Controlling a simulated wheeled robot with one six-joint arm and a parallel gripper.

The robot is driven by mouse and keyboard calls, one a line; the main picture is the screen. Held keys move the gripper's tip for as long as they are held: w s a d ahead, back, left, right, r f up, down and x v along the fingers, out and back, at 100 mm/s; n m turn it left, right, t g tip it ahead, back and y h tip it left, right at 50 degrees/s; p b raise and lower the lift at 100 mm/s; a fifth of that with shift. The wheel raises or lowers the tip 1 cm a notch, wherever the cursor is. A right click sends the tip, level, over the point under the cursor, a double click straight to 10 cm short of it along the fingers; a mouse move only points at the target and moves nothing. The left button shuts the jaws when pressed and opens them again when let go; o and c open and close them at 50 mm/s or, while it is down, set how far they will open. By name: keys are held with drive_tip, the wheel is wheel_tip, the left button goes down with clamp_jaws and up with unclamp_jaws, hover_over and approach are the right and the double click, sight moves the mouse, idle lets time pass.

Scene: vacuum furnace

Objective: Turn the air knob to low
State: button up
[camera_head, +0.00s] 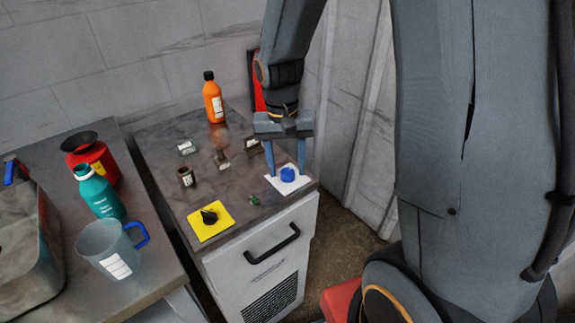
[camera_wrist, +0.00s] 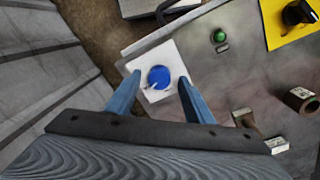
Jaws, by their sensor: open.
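A blue round knob (camera_head: 288,174) sits on a white square plate (camera_head: 273,184) at the front right corner of the cabinet top. In the wrist view the blue knob (camera_wrist: 159,77) shows a small white pointer mark toward its lower left. A black knob (camera_head: 209,216) sits on a yellow plate (camera_head: 224,226) at the front left. I cannot read which one is the air knob. My gripper (camera_head: 286,174) points down with its two blue fingers apart, near the blue knob. In the wrist view the fingertips (camera_wrist: 160,78) lie on either side of the knob, with gaps to it.
A green button (camera_head: 254,200) lies between the two plates. Several small labelled parts, such as a dark cylinder (camera_head: 186,176), stand behind. An orange bottle (camera_head: 213,97) is at the back. A left table holds a teal bottle (camera_head: 98,191) and a clear jug (camera_head: 106,247).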

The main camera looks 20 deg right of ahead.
drive_tip(key=shift+f, duration=0.35)
drive_tip(key=c, duration=1)
drive_tip(key=shift+c, duration=0.2)
